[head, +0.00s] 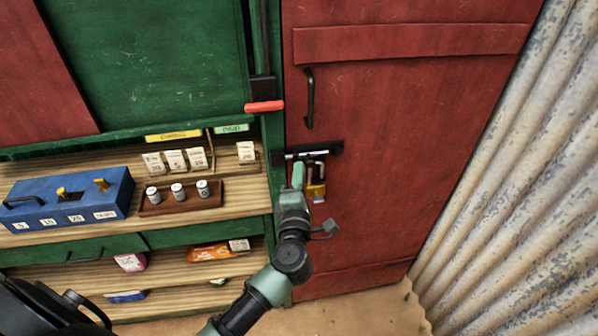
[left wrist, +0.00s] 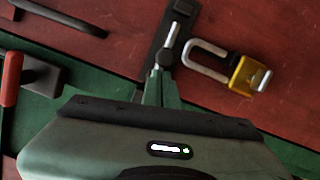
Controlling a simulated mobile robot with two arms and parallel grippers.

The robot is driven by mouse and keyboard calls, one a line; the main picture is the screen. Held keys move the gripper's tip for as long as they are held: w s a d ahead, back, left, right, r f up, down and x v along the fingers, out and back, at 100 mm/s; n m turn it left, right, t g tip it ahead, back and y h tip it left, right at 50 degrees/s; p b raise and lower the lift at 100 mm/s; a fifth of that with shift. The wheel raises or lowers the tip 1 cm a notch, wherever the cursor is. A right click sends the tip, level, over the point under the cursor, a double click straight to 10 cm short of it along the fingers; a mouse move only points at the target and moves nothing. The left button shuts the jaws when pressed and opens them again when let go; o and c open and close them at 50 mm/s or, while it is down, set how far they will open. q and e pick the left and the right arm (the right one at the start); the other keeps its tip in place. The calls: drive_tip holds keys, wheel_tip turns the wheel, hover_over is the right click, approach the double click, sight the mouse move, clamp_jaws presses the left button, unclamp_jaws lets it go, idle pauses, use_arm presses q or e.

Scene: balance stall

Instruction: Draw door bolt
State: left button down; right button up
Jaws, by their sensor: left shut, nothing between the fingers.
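The red door (head: 400,140) stands at the right in the head view, shut against the green frame. Its bolt (head: 310,152) lies across the door's left edge on a dark plate; the bolt's silver rod and knob (left wrist: 171,40) show in the left wrist view. A brass padlock (head: 316,190) with a silver shackle hangs just below the bolt; it also shows in the left wrist view (left wrist: 243,76). My left gripper (head: 298,172) is shut and empty, its fingertips just below the bolt, close to the knob; contact cannot be told. My right gripper is not in view.
A black door handle (head: 310,98) is above the bolt. A red-gripped lever (head: 264,106) sticks out at the upper left. Shelves at left hold a blue box (head: 66,200) and a brown tray (head: 180,208) of small cylinders. Corrugated metal (head: 510,150) closes off the right.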

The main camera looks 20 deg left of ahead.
sight(318, 156)
use_arm(q)
drive_tip(key=w+d, duration=0.1)
drive_tip(key=d, duration=0.1)
drive_tip(key=w+d, duration=0.1)
drive_tip(key=d, duration=0.1)
drive_tip(key=shift+w, duration=0.3)
idle(0.3)
